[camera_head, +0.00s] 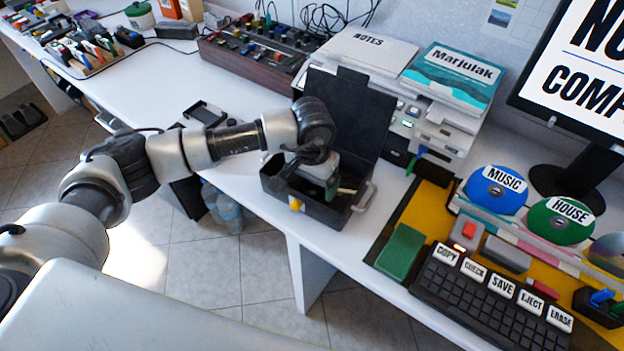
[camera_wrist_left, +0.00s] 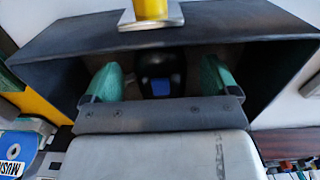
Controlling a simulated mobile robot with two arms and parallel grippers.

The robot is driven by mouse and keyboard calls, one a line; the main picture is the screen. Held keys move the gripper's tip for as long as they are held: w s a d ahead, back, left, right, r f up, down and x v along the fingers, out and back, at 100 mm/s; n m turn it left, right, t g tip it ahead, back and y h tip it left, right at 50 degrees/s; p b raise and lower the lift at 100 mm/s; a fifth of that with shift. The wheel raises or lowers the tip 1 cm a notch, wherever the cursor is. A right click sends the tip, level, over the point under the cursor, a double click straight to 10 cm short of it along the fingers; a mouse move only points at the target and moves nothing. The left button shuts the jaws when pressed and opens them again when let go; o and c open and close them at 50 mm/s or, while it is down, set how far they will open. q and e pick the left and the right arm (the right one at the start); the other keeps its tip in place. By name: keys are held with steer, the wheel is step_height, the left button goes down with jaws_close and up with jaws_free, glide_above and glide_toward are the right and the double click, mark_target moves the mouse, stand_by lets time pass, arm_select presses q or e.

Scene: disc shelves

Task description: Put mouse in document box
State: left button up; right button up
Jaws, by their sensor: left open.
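The document box (camera_head: 322,213) is a black case on the front edge of the white desk, with its lid standing open at the back. A yellow latch marks its front wall, which also shows in the left wrist view (camera_wrist_left: 225,22). My left gripper (camera_head: 322,186) reaches down into the box. In the left wrist view its two green fingertips (camera_wrist_left: 157,82) are apart. A dark rounded object with a blue patch, apparently the mouse (camera_wrist_left: 160,86), lies inside the box between the fingers; I cannot tell whether they touch it. My arm hides it in the head view. My right gripper is not in view.
Right of the box are a green block (camera_head: 400,251), a black keyboard (camera_head: 490,300) and labelled discs (camera_head: 496,190). Behind the lid stand a printer with a Marlulak book (camera_head: 452,75) and a Notes stack (camera_head: 368,48). The desk left of the box is mostly clear.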

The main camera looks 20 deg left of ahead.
arm_select(q)
step_height(320, 180, up, 12)
steer(key=shift+r, duration=0.15)
stand_by(0.4)
stand_by(1.3)
